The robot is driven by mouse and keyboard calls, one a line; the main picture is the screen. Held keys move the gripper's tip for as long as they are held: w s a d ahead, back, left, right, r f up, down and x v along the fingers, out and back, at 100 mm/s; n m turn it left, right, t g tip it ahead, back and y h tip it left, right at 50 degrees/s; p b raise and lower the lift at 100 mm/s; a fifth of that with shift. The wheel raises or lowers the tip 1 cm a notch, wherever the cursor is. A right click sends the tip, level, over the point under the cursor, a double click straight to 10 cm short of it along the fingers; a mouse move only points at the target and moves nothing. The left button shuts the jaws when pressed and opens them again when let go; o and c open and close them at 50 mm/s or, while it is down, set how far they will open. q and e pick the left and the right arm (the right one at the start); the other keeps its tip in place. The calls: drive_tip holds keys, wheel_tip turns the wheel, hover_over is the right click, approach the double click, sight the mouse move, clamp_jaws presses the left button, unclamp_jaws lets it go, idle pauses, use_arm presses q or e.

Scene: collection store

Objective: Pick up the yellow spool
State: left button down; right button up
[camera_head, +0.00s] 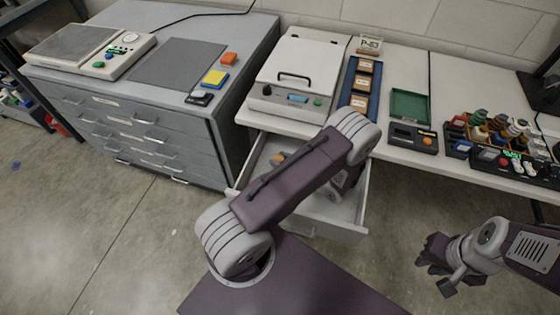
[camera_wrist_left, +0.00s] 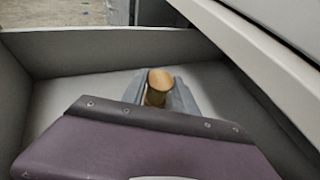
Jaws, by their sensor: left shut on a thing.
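The yellow spool (camera_wrist_left: 160,78) shows in the left wrist view as a tan-yellow round top on a narrower body. My left gripper (camera_wrist_left: 158,95) is shut on it, with a grey finger on each side, inside the open drawer (camera_head: 345,232). In the head view a small orange-yellow bit (camera_head: 278,158) shows beside my left arm in the drawer. My arm hides most of the gripper and the drawer there. My right gripper (camera_head: 437,270) is at the lower right over bare floor, its fingers apart and empty.
The drawer's walls (camera_wrist_left: 110,50) stand close around my left gripper, under the bench holding a white lidded machine (camera_head: 295,75). A grey cabinet (camera_head: 140,120) stands left. Along the bench are a green tray (camera_head: 410,104) and a rack of spools (camera_head: 497,132).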

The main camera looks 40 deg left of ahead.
sight(281, 160)
use_arm(q)
wheel_tip(281, 160, up, 4)
drive_tip(key=shift+r+p, duration=0.25)
drive_tip(key=shift+p, duration=0.35)
drive_tip(key=s+d+r+p, duration=0.1)
drive_tip(key=s+d+r, duration=0.5)
drive_tip(key=s+d, duration=0.2)
drive_tip(key=shift+s+p, duration=0.2)
drive_tip(key=shift+p, duration=0.2)
